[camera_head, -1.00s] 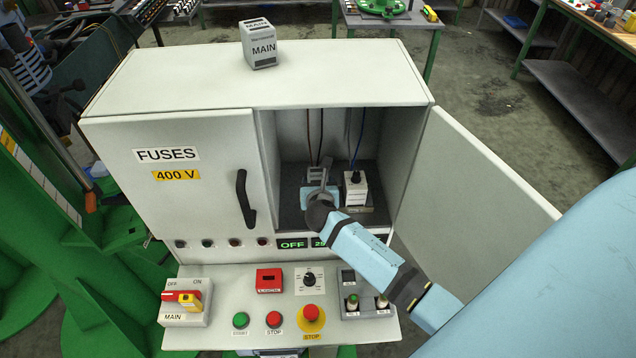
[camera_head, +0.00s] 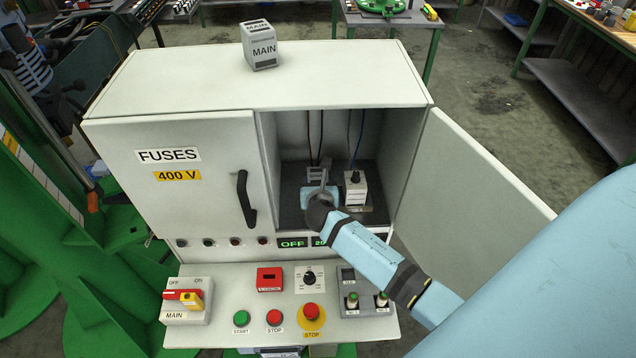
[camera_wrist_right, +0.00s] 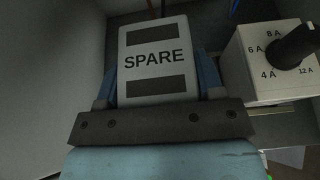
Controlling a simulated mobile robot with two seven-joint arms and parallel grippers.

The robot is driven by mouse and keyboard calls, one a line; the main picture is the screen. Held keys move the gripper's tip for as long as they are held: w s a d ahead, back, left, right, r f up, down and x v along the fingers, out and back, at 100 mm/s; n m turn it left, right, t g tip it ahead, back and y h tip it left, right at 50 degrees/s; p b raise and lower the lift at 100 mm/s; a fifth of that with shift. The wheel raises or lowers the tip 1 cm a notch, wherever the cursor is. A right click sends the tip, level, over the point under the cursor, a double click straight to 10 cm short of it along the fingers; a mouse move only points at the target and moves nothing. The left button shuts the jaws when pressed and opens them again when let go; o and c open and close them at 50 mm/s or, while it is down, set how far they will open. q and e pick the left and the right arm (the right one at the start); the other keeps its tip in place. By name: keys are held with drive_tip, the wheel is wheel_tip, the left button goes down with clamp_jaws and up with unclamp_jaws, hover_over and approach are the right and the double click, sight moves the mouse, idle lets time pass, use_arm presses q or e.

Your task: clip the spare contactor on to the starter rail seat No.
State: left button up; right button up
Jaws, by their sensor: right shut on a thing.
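The spare contactor (camera_wrist_right: 155,62) is a pale block with two dark bands and the word SPARE, filling the middle of the right wrist view. My right gripper (camera_wrist_right: 157,85) is shut on it, one blue finger along each side. In the head view my right gripper (camera_head: 322,192) reaches into the open right compartment of the cabinet and largely hides the contactor. The starter rail seat is hidden behind the gripper and block; I cannot tell whether the contactor touches it. My left gripper is not in view.
A white block with a black dial (camera_head: 354,188) stands close right of my gripper; its ampere marks show in the wrist view (camera_wrist_right: 270,65). The cabinet door (camera_head: 478,200) hangs open at right. A MAIN block (camera_head: 262,50) sits on the cabinet top.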

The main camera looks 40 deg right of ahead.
idle(0.4)
drive_tip(key=shift+p, duration=0.4)
drive_tip(key=shift+f+b, duration=0.3)
drive_tip(key=shift+f, duration=0.1)
drive_tip(key=shift+f+b, duration=0.55)
drive_tip(key=shift+f, duration=0.4)
drive_tip(key=o, duration=1.2)
drive_tip(key=b+v, duration=0.1)
drive_tip(key=v, duration=1.3)
